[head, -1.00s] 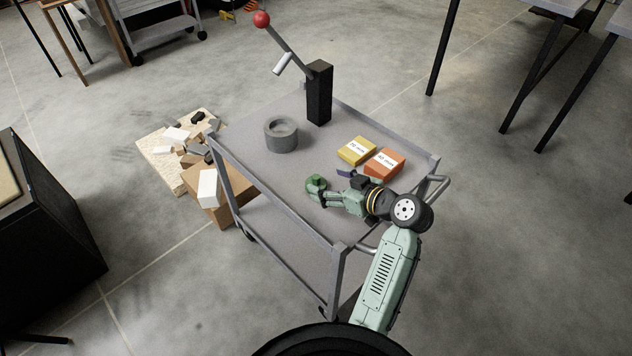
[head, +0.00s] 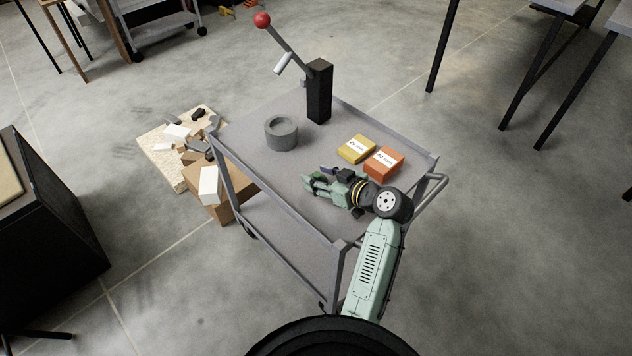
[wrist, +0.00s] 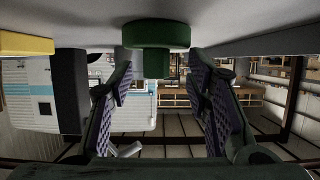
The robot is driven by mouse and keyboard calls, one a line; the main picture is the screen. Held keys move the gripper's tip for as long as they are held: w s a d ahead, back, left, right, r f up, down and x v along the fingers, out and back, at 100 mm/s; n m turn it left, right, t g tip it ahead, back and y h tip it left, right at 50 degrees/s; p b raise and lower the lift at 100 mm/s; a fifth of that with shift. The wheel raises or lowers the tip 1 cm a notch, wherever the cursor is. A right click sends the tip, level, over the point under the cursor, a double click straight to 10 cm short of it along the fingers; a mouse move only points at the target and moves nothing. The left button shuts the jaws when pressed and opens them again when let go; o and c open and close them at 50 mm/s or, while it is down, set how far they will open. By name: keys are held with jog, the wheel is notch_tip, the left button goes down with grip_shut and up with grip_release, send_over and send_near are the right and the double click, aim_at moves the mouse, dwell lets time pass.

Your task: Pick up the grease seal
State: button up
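The grease seal, a dark green stepped round piece (wrist: 155,35), is at the top middle of the wrist view, which is upside down, against the grey cart top. Its wide disc is against the surface and a narrower part sticks out from it. My gripper (wrist: 160,70) is open, with one purple-padded finger on each side of the seal's line. I see no finger touching it. In the head view my gripper (head: 311,180) is low over the cart top, and its fingers mostly hide the seal there.
The grey cart (head: 262,165) has raised rims. On it are a thick grey ring (head: 281,134), a black post (head: 319,92) with a red-knobbed lever, a yellow box (head: 356,149) and an orange box (head: 384,163) close to my arm. The cart's left front area is clear.

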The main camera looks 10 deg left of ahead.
jog(key=c, duration=0.9)
